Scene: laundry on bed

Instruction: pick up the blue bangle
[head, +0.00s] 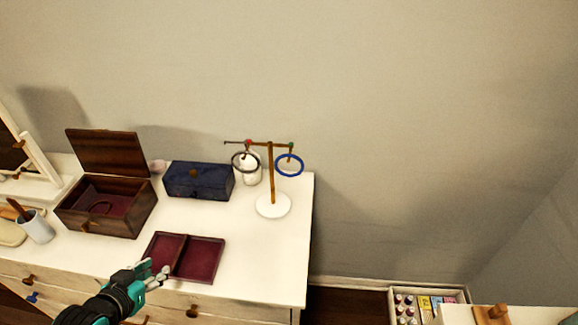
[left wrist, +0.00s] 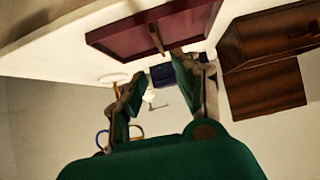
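The blue bangle (head: 277,168) hangs from the right arm of a stand with a white round base (head: 273,206) at the right end of the dresser top. It also shows small in the left wrist view (left wrist: 98,139), beyond my fingers. My left gripper (head: 158,274) is low in the head view, near the dresser's front edge and well to the left of the bangle. In the left wrist view its two fingers (left wrist: 158,88) stand apart with nothing held between them. My right gripper is not in view.
A dark ring (head: 234,166) hangs on the stand's left arm, with a white object (head: 252,176) behind. A dark blue box (head: 205,182), an open wooden box (head: 125,217) and a maroon tray (head: 205,262) stand to the left. Dresser top (head: 265,265) before the stand is clear.

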